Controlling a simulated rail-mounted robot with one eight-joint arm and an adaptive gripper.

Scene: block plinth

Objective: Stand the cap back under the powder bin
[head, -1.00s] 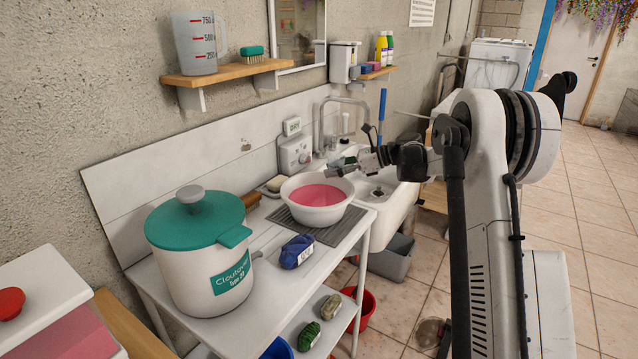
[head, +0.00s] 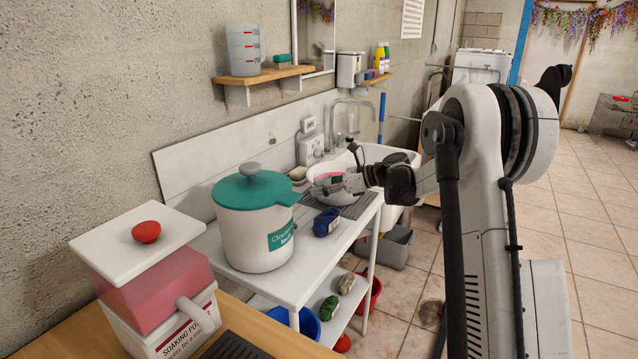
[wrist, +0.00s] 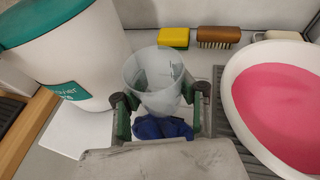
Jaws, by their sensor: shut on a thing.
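A translucent cup (wrist: 155,75), which I take to be the cap, is between my gripper's fingers (wrist: 160,103) in the wrist view. My gripper is shut on it, and the cup looks upright and empty. In the head view my gripper (head: 323,187) is over the white counter, between the teal-lidded pot and the basin; the cup is hard to make out there. The powder bin (head: 150,290) stands at the lower left, pink with a white lid, a red knob and a spout. A dark grille (head: 235,346) lies in front of it.
The teal-lidded pot (head: 255,230) stands between my gripper and the bin. A white basin of pink liquid (wrist: 232,85) is right of the cup. A blue bundle (head: 326,222) lies on the counter below. A sponge (wrist: 174,37) and a brush (wrist: 218,37) are behind.

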